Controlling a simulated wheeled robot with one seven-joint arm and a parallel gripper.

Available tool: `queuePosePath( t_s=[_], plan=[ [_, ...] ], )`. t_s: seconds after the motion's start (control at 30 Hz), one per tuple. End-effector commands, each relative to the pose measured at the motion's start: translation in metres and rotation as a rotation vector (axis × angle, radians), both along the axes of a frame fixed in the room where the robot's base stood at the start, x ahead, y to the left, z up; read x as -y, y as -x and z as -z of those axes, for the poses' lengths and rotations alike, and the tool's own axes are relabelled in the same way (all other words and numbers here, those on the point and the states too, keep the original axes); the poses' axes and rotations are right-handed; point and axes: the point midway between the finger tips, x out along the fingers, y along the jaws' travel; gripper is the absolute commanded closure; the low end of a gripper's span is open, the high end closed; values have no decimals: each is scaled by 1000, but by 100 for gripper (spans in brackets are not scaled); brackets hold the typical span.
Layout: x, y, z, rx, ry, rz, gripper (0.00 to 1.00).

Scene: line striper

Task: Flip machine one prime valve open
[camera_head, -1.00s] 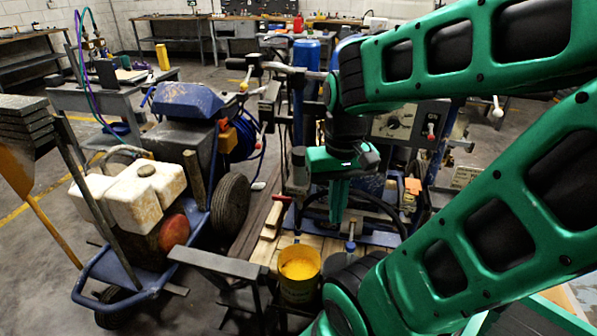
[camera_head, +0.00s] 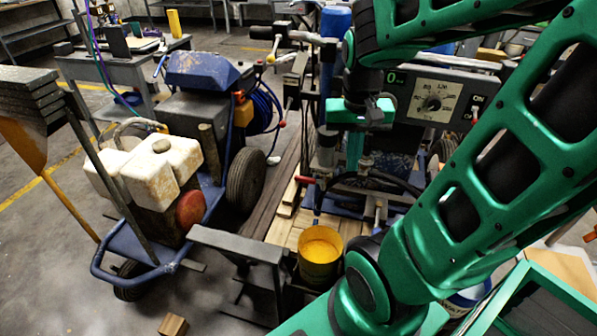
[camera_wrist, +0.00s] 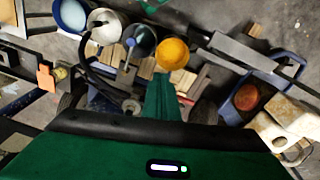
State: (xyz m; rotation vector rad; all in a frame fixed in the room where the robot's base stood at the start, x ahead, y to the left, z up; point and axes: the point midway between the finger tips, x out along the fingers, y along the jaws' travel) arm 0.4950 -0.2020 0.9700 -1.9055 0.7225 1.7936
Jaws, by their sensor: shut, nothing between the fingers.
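My gripper (camera_head: 355,152) points down beside the upright posts of the line striper with the gauge panel (camera_head: 436,100). It is shut and empty. In the wrist view its closed green fingers (camera_wrist: 161,92) are in front of wooden boards. A small red handle (camera_head: 304,180) sticks out low on this striper, left of and below my fingertips and apart from them. I cannot tell for certain that it is the prime valve. A second striper with a white stained tank (camera_head: 160,172) and a blue hood (camera_head: 205,72) stands to the left. No label shows which is machine one.
A yellow paint bucket (camera_head: 319,262) stands below my gripper; it also shows in the wrist view (camera_wrist: 172,53). A dark metal bracket (camera_head: 238,244) stands left of it. A black hose (camera_head: 375,190) loops near my fingers. Grey floor (camera_head: 60,285) is open at lower left.

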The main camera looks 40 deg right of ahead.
Motion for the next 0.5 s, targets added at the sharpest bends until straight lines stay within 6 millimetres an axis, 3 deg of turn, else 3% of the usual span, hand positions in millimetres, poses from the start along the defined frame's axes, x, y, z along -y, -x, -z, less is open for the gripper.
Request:
queuePosePath(
  t_s=[0.1, 0.3, 0.5],
  plan=[
    [5, -56, 11, 33, 49, 63, 100],
    [2, -136, 33, 113, 101, 158, 100],
    [-6, -181, 49, 167, 118, 210, 100]
  ],
)
